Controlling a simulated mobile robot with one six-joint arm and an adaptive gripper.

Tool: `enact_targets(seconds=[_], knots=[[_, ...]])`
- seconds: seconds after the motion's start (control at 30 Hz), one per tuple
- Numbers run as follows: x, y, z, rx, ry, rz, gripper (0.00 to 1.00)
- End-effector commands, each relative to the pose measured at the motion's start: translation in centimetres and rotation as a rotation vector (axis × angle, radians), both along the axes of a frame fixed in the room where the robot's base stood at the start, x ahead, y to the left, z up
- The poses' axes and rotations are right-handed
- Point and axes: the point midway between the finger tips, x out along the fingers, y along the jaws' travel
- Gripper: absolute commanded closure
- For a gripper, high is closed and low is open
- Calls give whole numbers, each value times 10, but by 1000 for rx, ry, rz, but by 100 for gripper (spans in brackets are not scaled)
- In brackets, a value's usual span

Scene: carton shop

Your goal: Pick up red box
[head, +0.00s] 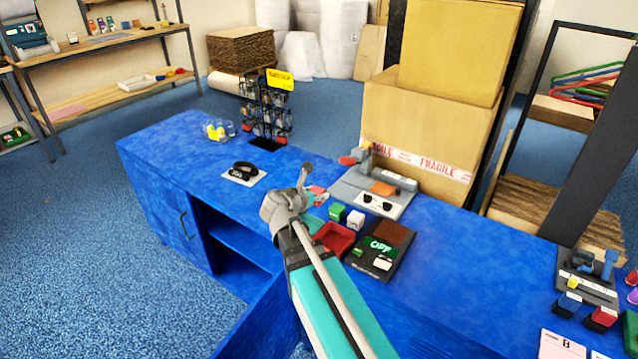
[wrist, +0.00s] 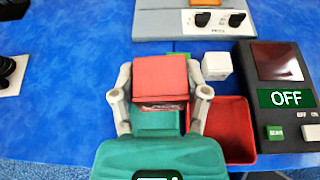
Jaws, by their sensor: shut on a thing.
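The red box (wrist: 160,80) is between the two fingers of my gripper (wrist: 160,96) in the wrist view. My gripper is shut on it, with one finger against each side. In the head view my gripper (head: 305,190) is over the blue counter, and only a bit of red (head: 318,191) shows beside it. The wrist view does not show clearly how far the box is above the counter.
A red tray (head: 335,238) sits on the counter, with a white box (head: 355,219) and a green box (head: 337,212) behind it. A dark device with an OFF display (head: 381,245) stands to its right. A grey device (head: 345,187) is behind.

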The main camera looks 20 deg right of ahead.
Motion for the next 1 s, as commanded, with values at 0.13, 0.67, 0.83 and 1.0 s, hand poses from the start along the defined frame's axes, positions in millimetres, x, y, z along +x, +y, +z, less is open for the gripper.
enact_targets(seconds=[0.13, 0.67, 0.83, 1.0], knots=[[-24, 11, 14, -1, 0, 2, 95], [-44, 22, 22, -1, 0, 0, 95], [-44, 22, 22, -1, 0, 0, 95], [-44, 22, 22, -1, 0, 0, 95]])
